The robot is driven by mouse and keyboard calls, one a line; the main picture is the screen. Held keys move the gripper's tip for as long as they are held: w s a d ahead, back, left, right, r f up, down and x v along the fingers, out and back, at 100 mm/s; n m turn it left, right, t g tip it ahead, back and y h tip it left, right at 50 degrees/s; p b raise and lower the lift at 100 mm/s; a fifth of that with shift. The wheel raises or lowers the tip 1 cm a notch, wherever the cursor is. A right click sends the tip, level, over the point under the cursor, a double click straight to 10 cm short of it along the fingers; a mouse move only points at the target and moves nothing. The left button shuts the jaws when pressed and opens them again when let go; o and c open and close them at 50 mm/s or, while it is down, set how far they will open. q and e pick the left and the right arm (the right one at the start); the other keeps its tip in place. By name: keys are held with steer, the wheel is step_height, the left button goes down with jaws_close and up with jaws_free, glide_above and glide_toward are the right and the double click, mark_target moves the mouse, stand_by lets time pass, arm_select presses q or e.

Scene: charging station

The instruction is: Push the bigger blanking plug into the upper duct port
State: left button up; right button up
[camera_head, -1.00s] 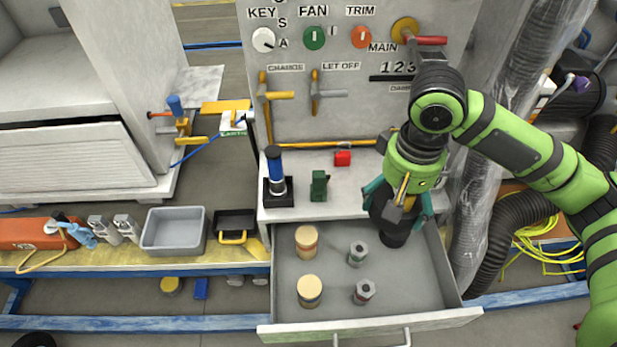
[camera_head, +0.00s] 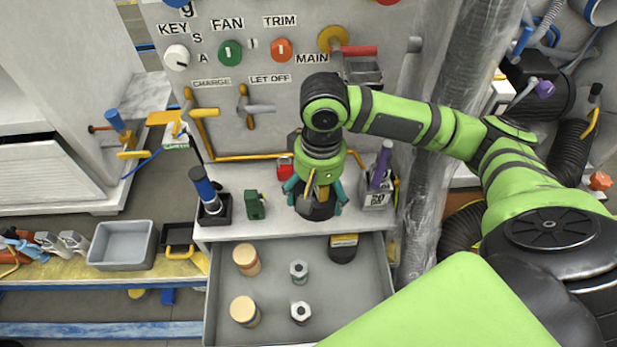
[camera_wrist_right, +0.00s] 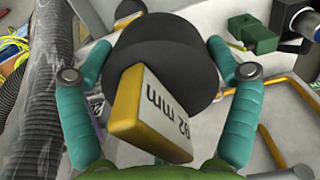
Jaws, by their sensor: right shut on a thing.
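My right gripper (camera_head: 315,198) is shut on a black blanking plug (camera_head: 314,211) and holds it over the worktop at the back edge of the drawer. In the right wrist view, the black round plug (camera_wrist_right: 165,55) sits between the teal fingers, and its yellow-edged tag (camera_wrist_right: 150,115) seems to read 82 mm. Another black plug (camera_head: 343,250) with a yellow-edged label lies in the back right of the open drawer. I cannot pick out the upper duct port in these views. My left gripper is not in view.
The open drawer (camera_head: 384,295) also holds two tan-topped cylinders and two grey nut-like parts. A blue-handled tool (camera_head: 207,190), a green block (camera_head: 255,205) and a purple-handled item (camera_head: 380,168) stand on the worktop. A plastic-wrapped column (camera_head: 440,150) rises at right.

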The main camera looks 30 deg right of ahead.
mark_target(335, 200)
steer(key=s+d+f+m, duration=0.1)
steer(key=s+d+p, duration=0.1)
steer(key=shift+s+d+f+m, duration=0.15)
steer(key=shift+d+f+m, duration=0.15)
steer(key=shift+f+m, duration=0.1)
steer(key=shift+d+f+m, duration=0.1)
steer(key=shift+f+m, duration=0.3)
steer(key=shift+f, duration=0.4)
steer(key=w+a+f, duration=0.1)
steer(key=w+f, duration=0.1)
steer(key=w, duration=0.1)
steer(key=w+a+f, duration=0.1)
steer(key=w+f, duration=0.1)
steer(key=w, duration=0.1)
steer(key=w+f, duration=0.2)
steer(key=w, duration=0.1)
steer(key=shift+w+a, duration=0.25)
steer(key=shift+a, duration=0.15)
steer(key=shift+w+a+f, duration=0.1)
steer(key=shift+w+f, duration=0.2)
steer(key=shift+w, duration=0.15)
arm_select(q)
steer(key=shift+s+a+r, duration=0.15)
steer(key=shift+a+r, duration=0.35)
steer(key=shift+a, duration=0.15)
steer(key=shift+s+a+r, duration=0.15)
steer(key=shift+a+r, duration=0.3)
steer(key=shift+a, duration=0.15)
arm_select(e)
steer(key=shift+f, duration=1.95)
